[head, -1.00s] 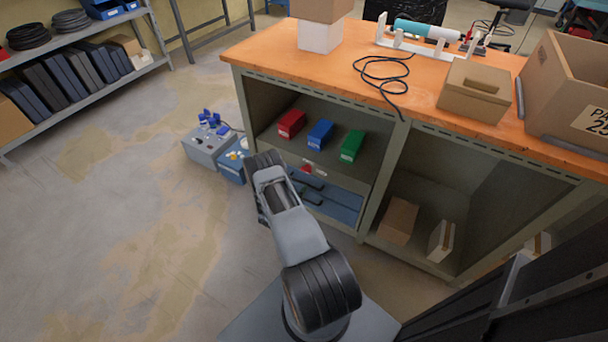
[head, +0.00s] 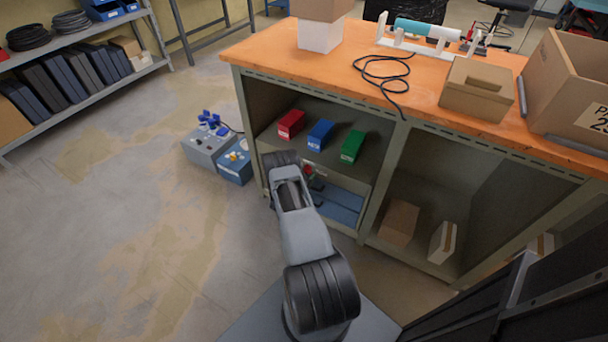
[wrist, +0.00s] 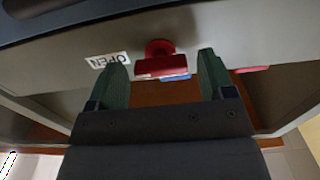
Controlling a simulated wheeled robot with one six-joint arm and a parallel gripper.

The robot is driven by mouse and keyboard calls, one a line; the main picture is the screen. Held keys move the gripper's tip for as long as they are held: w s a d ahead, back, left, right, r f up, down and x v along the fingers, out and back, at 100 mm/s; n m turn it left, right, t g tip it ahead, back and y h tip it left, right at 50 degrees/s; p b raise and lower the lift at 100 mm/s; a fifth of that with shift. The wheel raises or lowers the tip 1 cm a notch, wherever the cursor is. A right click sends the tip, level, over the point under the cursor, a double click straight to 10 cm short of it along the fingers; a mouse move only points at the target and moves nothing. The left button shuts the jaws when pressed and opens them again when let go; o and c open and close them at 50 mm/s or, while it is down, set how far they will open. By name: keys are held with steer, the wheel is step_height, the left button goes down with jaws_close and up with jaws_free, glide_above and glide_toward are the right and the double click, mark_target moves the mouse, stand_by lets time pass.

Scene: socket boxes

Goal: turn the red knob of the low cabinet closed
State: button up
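The red knob (wrist: 158,58) sits on the grey front rail of the low cabinet, near the top middle of the wrist view. A white label reading OPEN (wrist: 108,60), upside down there, is left of it. My gripper (wrist: 164,64) is open, its two green fingers on either side of the knob with gaps to both. I cannot tell how deep the fingertips reach around it. In the head view a small part of the red knob (head: 308,170) shows beside my arm; the gripper there is mostly hidden behind my wrist.
The cabinet stands under an orange bench top (head: 440,112). Red (head: 291,124), blue (head: 320,134) and green (head: 352,145) boxes sit on its shelf above the rail. A blue toolbox (head: 235,166) and a grey box (head: 206,148) are on the floor left of it. Open floor lies further left.

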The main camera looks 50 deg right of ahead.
steer(key=c, duration=0.8)
steer(key=shift+n+b, duration=0.3)
steer(key=n+b, duration=0.2)
steer(key=n, duration=0.1)
steer(key=shift+f, duration=0.15)
steer(key=n+b, duration=0.2)
steer(key=n, duration=0.3)
steer(key=n+b, duration=0.1)
steer(key=n, duration=0.4)
steer(key=shift+b, duration=0.4)
steer(key=shift+n+b, duration=0.4)
steer(key=shift+n, duration=1.7)
